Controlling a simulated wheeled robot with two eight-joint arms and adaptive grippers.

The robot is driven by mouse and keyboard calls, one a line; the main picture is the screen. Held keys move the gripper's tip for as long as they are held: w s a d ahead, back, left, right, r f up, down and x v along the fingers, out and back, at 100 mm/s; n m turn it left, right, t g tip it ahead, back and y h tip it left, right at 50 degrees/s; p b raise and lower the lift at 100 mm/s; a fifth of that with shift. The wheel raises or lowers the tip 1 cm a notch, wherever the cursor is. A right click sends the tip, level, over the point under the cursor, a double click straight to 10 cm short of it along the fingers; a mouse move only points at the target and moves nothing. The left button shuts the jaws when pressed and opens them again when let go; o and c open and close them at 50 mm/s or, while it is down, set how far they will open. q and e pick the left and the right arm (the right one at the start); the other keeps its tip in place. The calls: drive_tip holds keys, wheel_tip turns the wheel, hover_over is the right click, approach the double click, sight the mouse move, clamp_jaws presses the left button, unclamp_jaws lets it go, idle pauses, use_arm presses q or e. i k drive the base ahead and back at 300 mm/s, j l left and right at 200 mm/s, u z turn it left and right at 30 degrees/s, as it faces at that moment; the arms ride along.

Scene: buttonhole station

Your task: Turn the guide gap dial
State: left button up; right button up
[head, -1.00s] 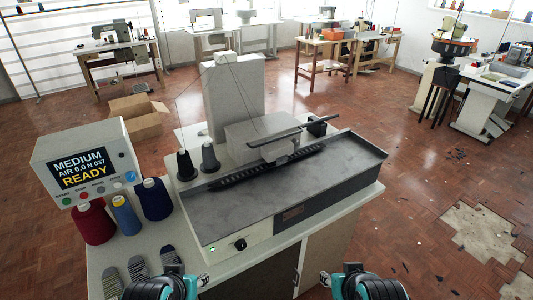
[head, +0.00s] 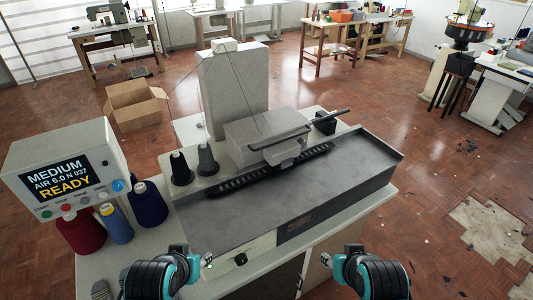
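The sewing machine (head: 319,200) has a grey bed and a pale front panel. A small black round knob (head: 240,259) sits on that panel. It is the only dial I see there, and no label on it is readable. My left gripper (head: 208,260) is just left of the knob in the picture and appears apart from it. It covers the left end of the panel. My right gripper (head: 327,260) is in front of the cabinet, well right of the knob. Both grippers look empty, but their finger gaps are too small to judge.
A control box (head: 68,172) reads "MEDIUM AIR 6.0 N 037 READY". Red (head: 80,232), blue (head: 116,224) and navy (head: 149,205) thread cones stand beside it. Two dark cones (head: 207,160) stand on the machine. An open cardboard box (head: 136,104) lies on the floor behind.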

sight(241, 259)
drive_tip(key=k+l+u, duration=0.2)
drive_tip(key=k, duration=0.4)
drive_tip(key=k+u, duration=0.2)
drive_tip(key=k, duration=0.4)
